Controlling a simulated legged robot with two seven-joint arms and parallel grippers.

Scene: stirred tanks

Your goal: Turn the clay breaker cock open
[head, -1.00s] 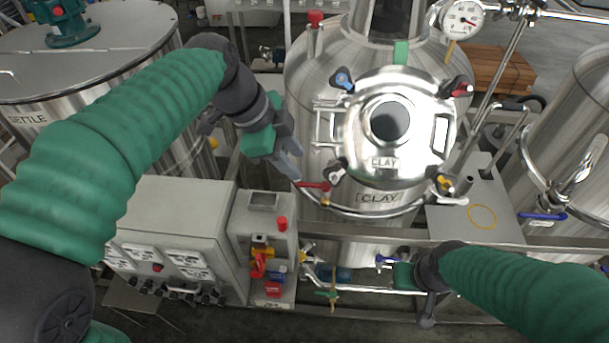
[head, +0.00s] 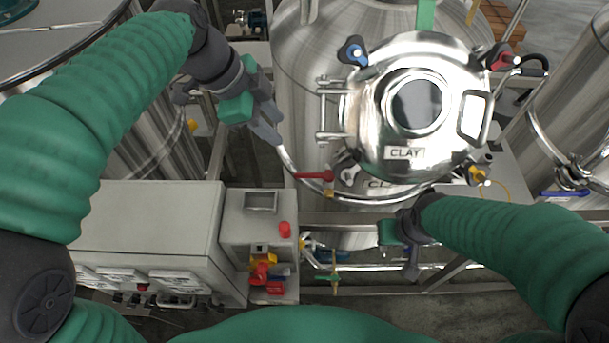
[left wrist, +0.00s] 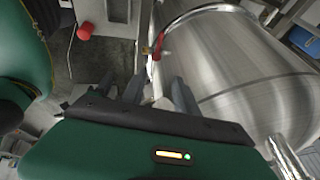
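A grey control cabinet (head: 140,225) and a small box with a red button (head: 284,229) stand at lower left. A blue knob (head: 353,50), a red knob (head: 499,56) and a yellow knob (head: 478,175) ring the hatch. Low pipework (head: 360,277) runs along the bottom.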

